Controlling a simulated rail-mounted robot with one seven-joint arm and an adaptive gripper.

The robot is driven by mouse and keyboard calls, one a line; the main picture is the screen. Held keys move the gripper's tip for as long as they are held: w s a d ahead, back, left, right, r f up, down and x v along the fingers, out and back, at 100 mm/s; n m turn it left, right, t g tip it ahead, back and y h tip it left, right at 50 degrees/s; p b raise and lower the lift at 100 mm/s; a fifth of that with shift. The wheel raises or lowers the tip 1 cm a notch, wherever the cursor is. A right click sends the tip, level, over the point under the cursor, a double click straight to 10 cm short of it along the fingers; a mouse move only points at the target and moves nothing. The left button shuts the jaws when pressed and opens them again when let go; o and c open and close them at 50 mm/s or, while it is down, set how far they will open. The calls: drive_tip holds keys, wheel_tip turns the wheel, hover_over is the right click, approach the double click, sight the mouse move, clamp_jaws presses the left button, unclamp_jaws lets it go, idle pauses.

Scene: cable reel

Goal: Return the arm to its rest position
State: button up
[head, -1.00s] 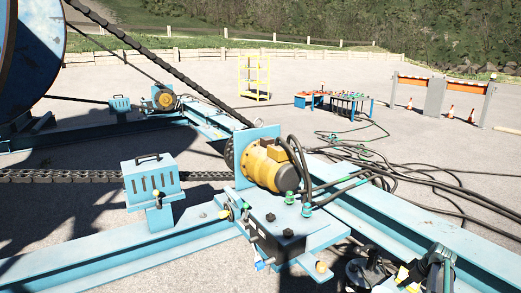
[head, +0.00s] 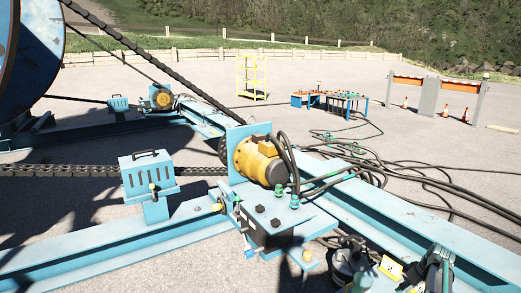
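Dark and grey machine parts with a yellow label (head: 390,268) show at the lower right edge of the head view. They may be part of my arm, but I cannot tell for sure. I make out no gripper fingers. A yellow motor (head: 259,160) sits on the blue steel frame (head: 395,225) in the middle, with black hoses running from it to the right. A blue slotted box (head: 148,176) with a handle stands left of it. A large blue reel (head: 30,45) is cut off at the upper left.
Black and green hoses (head: 440,188) lie on the ground at right. A yellow rack (head: 251,76), a blue workbench (head: 345,104) and an orange-topped barrier (head: 432,90) with cones stand farther back. Open paved ground lies between.

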drive_tip(key=s+a+f+m+g+y+b, duration=0.1)
drive_tip(key=s+a+f+m+g, duration=0.15)
drive_tip(key=s+a+f, duration=0.65)
drive_tip(key=s+a+f+m+g+b, duration=0.15)
drive_tip(key=s+a+f+g, duration=0.25)
drive_tip(key=s+a, duration=0.55)
drive_tip(key=s+a+f+m+g+y+b, duration=0.1)
drive_tip(key=s+a+f+g+b, duration=0.15)
drive_tip(key=s+a+f, duration=0.65)
drive_tip(key=s+a+f+n+g+h+b, duration=0.2)
drive_tip(key=s+a+f+g+b, duration=0.15)
drive_tip(key=s+a, duration=0.7)
drive_tip(key=s+a+f+n+g+h+b, duration=0.15)
drive_tip(key=s+a+f+g, duration=0.35)
drive_tip(key=s, duration=1)
drive_tip(key=w+r+t+p, duration=0.3)
drive_tip(key=r+p, duration=0.6)
drive_tip(key=p, duration=0.4)
drive_tip(key=w+a+r+t+p, duration=0.1)
drive_tip(key=w+r+t+p, duration=0.3)
drive_tip(key=r+p, duration=0.6)
drive_tip(key=w+p, duration=0.2)
drive_tip(key=p, duration=0.1)
drive_tip(key=shift+h, duration=0.35)
drive_tip(key=shift+s+a+m+t, duration=0.1)
drive_tip(key=shift+m+t, duration=0.15)
